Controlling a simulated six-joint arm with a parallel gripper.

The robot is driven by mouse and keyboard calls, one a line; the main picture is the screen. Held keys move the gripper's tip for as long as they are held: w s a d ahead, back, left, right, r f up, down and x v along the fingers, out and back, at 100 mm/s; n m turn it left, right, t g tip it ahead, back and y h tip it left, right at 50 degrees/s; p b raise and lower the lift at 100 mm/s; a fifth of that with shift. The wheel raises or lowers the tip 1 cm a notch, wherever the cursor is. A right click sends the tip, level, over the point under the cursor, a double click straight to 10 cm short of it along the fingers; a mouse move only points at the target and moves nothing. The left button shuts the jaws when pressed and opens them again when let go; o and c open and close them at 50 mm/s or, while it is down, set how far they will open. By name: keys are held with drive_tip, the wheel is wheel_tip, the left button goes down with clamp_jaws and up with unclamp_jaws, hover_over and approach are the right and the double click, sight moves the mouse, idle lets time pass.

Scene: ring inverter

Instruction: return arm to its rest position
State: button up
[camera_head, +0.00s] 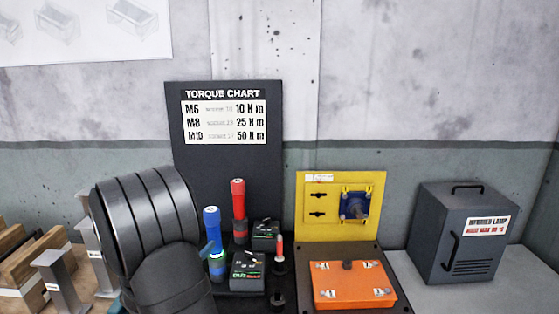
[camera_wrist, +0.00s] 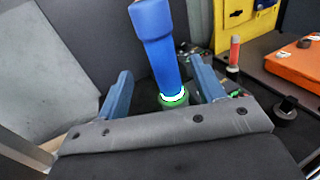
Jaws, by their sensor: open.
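My gripper (camera_wrist: 161,68) is open, with its two blue fingers apart. In the wrist view a blue tool (camera_wrist: 154,25) stands upright between the fingers, with gaps on both sides. Its foot sits at a ring glowing green (camera_wrist: 173,98). In the head view the blue tool (camera_head: 212,222) stands left of a taller red tool (camera_head: 238,198). My arm fills the lower left there and hides most of my gripper; one blue finger (camera_head: 207,248) shows beside the blue tool. No rest position is marked in view.
A dark torque chart board (camera_head: 225,166) rises behind the tools. A yellow panel (camera_head: 341,205) and an orange box (camera_head: 354,285) are to the right, then a grey lamp cabinet (camera_head: 463,233). Wooden blocks (camera_head: 30,262) and metal stands (camera_head: 58,282) are at left. The bench before the cabinet is clear.

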sight(217, 226)
drive_tip(key=v, duration=0.8)
drive_tip(key=x, duration=1.8)
drive_tip(key=shift+w+d, duration=0.15)
drive_tip(key=shift+w, duration=0.1)
wheel_tip(217, 226, up, 16)
drive_tip(key=shift+s+r, duration=0.1)
drive_tip(key=shift+r, duration=0.1)
drive_tip(key=shift+f, duration=0.1)
wheel_tip(217, 226, down, 15)
drive_tip(key=shift+r, duration=0.1)
drive_tip(key=shift+s+a+f, duration=0.25)
drive_tip(key=shift+f, duration=0.4)
drive_tip(key=v, duration=0.3)
drive_tip(key=shift+s+f, duration=0.1)
drive_tip(key=shift+s, duration=0.15)
drive_tip(key=shift+s+a, duration=0.25)
drive_tip(key=shift+s, duration=0.25)
